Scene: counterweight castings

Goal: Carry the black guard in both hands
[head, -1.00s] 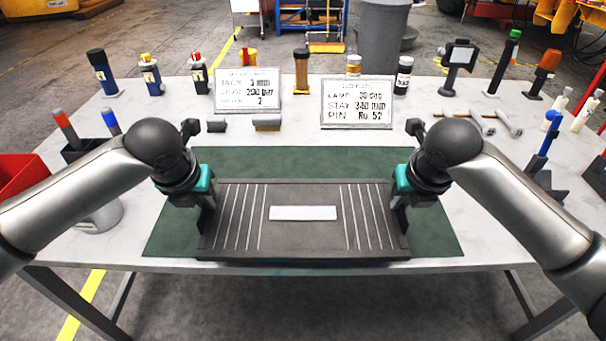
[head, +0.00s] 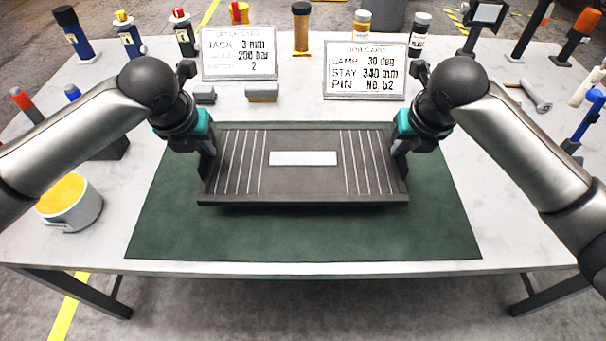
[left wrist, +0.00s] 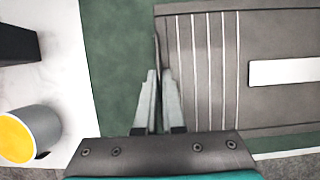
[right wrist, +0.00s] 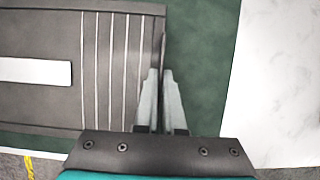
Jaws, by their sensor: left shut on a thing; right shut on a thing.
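The black guard (head: 303,185) is a dark grey, flat panel with white lines near both ends and a white label in its middle. It looks level in the head view, over the back part of the green mat (head: 300,235). My left gripper (head: 209,163) is shut on its left end, and my right gripper (head: 397,163) is shut on its right end. The left wrist view shows the left fingers (left wrist: 159,75) closed on the guard's edge. The right wrist view shows the right fingers (right wrist: 161,75) closed on the opposite edge. I cannot tell the height above the mat.
A pot with yellow contents (head: 72,205) stands left. Several bottles and tools line the back. The front mat is clear.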

